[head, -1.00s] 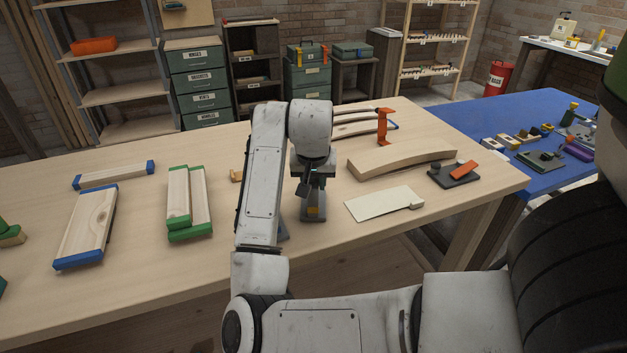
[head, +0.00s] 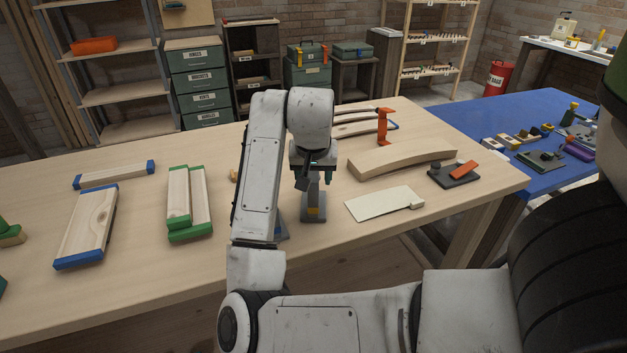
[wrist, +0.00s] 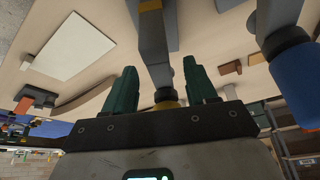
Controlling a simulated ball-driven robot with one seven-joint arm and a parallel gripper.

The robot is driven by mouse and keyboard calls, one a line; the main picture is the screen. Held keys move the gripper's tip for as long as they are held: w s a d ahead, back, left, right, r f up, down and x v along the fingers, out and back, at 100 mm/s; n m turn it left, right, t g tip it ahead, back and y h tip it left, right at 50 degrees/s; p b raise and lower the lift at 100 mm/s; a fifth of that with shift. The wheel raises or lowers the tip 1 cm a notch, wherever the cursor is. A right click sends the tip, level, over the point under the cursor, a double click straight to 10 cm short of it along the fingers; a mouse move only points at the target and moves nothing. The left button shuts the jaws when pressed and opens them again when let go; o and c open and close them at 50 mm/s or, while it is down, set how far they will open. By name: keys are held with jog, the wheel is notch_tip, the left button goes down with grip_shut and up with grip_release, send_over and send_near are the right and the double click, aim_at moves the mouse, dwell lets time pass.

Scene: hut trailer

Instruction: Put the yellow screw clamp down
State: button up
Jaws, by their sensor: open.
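The yellow screw clamp (head: 316,208) stands upright on the wooden table, its grey foot on the tabletop and a yellow patch low on it. In the wrist view its grey bar (wrist: 158,45) rises between my fingers, with a yellow part (wrist: 166,104) close to the palm. My gripper (head: 308,174) is over the top of the clamp. In the wrist view my gripper (wrist: 161,88) is open, its two green fingers apart with a gap on each side of the bar. The clamp's upper part is partly hidden by my gripper in the head view.
A second grey clamp with a blue handle (wrist: 298,72) stands close beside it, mostly hidden behind my arm in the head view. A cream plate (head: 382,204), a curved wooden piece (head: 395,162) and an orange clamp (head: 383,127) lie to the right. Green-ended boards (head: 190,200) lie left.

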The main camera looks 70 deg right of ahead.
jog(key=p+v, duration=0.1)
jog(key=v, duration=0.8)
jog(key=shift+r, duration=0.2)
